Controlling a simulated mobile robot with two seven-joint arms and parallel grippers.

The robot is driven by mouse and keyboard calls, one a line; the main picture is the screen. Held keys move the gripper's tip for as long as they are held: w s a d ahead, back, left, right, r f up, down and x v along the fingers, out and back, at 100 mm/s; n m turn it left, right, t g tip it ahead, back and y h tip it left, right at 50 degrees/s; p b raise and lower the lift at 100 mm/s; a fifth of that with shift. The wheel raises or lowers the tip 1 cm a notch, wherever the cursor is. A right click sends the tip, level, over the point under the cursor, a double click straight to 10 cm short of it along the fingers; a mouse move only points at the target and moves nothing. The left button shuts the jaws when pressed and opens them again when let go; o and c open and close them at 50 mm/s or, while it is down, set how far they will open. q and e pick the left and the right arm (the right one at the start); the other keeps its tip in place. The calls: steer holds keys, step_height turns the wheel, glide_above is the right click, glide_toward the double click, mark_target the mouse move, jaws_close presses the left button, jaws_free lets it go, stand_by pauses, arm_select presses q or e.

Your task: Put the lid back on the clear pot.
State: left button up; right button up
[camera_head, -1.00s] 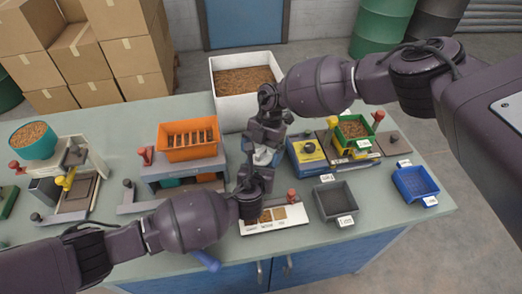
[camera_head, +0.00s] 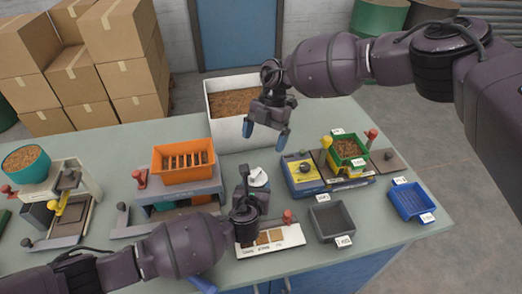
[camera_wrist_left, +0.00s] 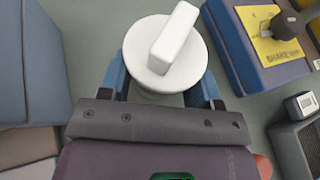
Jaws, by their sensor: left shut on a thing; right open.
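A round white lid (camera_wrist_left: 166,53) with a raised bar handle is in the left wrist view. It sits on top of the pot (camera_wrist_left: 158,97), of which only a pale strip shows below the lid's rim; the rest is hidden. In the head view the lid (camera_head: 257,177) shows as a small white disc over the bench. My left gripper (camera_head: 250,187) is shut on the pot, with its blue fingers on either side below the lid. Whether the lid is fully seated I cannot tell. My right gripper (camera_head: 265,133) is open and empty, above and behind the lid, clear of it.
A white bin (camera_head: 225,132) of brown material stands behind. An orange hopper (camera_head: 184,176) is left of the pot. A blue-and-yellow device (camera_head: 302,174) is to its right. A grey tray (camera_head: 331,221), a blue tray (camera_head: 411,201) and a white sample card (camera_head: 271,240) lie nearer the front.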

stand_by(0.3)
arm_select(q)
steer(key=o, duration=1.4)
steer(key=shift+c, duration=0.2)
steer(key=v, duration=1)
steer(key=shift+s+a+r, duration=0.1)
steer(key=shift+s+r, duration=0.05)
steer(key=shift+s, duration=0.2)
steer(key=shift+s, duration=0.1)
